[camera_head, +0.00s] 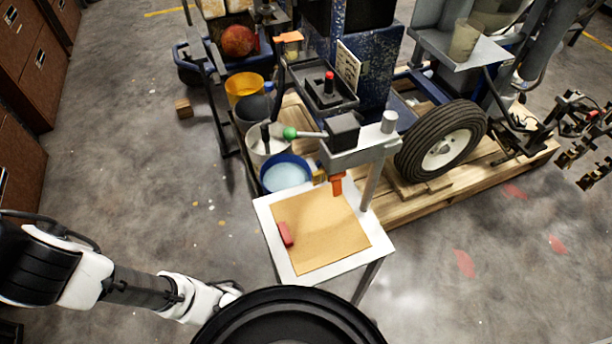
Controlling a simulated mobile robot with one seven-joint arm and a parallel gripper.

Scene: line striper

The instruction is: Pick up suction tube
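I cannot tell for sure which thing is the suction tube. A short red piece (286,234) lies on the tan sheet of a small white-edged table (262,212). A dark upright tube-like part (265,135) stands at a pale bucket (257,151). A grey bracket with a black block (343,131) and a green-knobbed lever stands at the table's back corner, with an orange part (336,185) hanging below it. My white and black arm reaches in from the lower left, well short of these things. Its end is hidden behind a black round part at the bottom edge.
The line striper's wheel (442,140) and frame rest on a wooden pallet (432,200). A yellow bucket (244,87) and a blue-rimmed bucket (286,174) stand behind the table. Brown cabinets (35,60) line the left. The floor left of the table is mostly clear.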

